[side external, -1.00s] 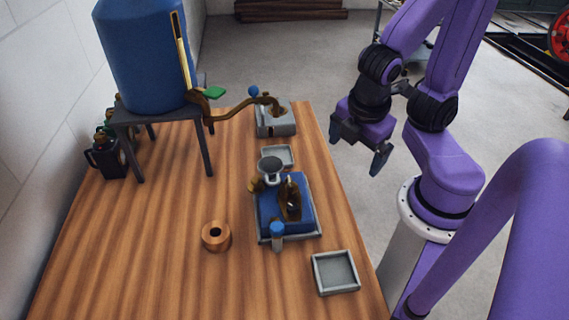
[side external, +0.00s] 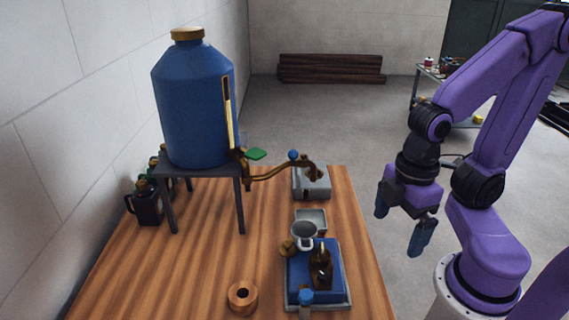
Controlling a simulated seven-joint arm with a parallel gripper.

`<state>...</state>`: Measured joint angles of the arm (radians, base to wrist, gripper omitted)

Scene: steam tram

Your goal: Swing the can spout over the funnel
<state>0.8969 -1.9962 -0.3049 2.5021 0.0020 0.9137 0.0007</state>
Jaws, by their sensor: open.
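A blue can (side external: 195,115) with a brass cap stands on a dark stand at the back left of the table. Its brown curved spout (side external: 268,176) reaches right from the can. The spout's outer end (side external: 314,172) is above a grey block, behind the funnel and apart from it. A blue knob (side external: 293,155) stands up on the spout, and a green lever (side external: 256,154) is near the can. The grey funnel (side external: 304,232) is by the back of the blue-topped tray, its mouth up. My gripper (side external: 401,226) is open and empty, beyond the table's right edge, fingers pointing down.
The grey block (side external: 318,188) and a small grey tray (side external: 311,217) lie behind the funnel. A dark bottle (side external: 320,266) and a blue-capped vial (side external: 305,300) are at the blue-topped tray (side external: 346,297). A copper ring (side external: 242,296) sits left. Dark jugs (side external: 147,205) stand by the wall.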

